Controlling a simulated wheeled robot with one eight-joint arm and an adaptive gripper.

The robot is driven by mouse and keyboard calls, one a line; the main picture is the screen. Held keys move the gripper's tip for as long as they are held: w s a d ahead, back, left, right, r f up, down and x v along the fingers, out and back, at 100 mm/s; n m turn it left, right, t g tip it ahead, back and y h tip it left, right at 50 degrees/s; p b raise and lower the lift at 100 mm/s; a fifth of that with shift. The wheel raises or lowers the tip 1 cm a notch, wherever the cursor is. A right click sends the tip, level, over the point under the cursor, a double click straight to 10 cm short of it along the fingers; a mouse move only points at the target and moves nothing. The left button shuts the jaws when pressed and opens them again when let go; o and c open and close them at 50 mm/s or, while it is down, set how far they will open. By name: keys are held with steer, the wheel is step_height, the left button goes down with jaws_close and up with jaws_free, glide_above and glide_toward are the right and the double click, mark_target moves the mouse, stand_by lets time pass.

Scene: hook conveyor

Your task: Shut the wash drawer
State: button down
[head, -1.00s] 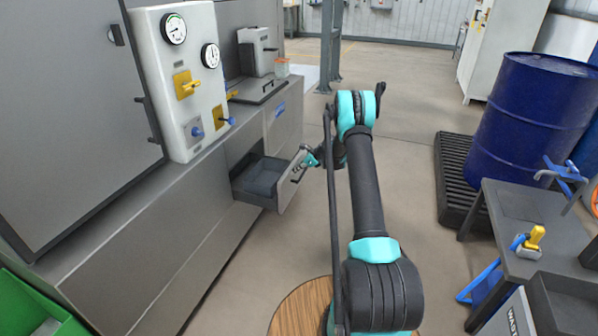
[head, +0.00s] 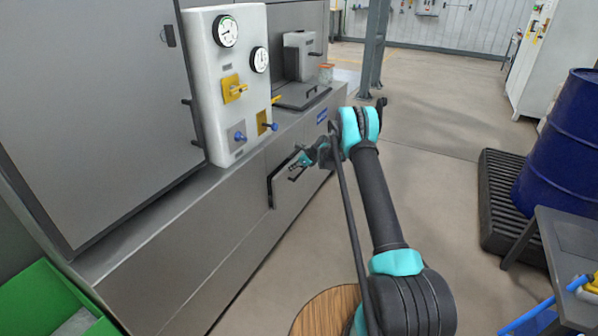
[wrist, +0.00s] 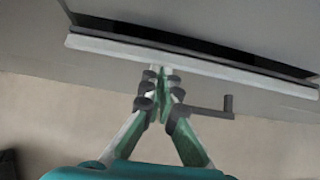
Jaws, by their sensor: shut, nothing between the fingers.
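The wash drawer (head: 287,199) is a grey front low in the long metal cabinet. It stands almost flush, with a narrow dark gap along its top and left side. In the wrist view, the drawer's pale top edge (wrist: 110,44) runs across the picture with the dark gap behind it. My gripper (head: 301,163) is shut and empty at the drawer front. In the wrist view, my gripper's fingertips (wrist: 160,74) are against or very near the front just below that edge. A dark handle (wrist: 229,106) sticks out to the right of the fingers.
A panel with gauges and valves (head: 232,85) stands on the cabinet (head: 150,265). A green bin (head: 40,300) is at the lower left. A blue drum (head: 565,150) on a dark pallet (head: 495,200) and a grey table (head: 575,245) are at the right. The floor between is clear.

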steer(key=shift+w+a+r, duration=0.1)
steer(key=shift+w+a, duration=0.15)
steer(key=shift+a, duration=0.25)
steer(key=shift+w+a, duration=0.25)
steer(key=shift+a, duration=0.25)
steer(key=shift+a, duration=0.15)
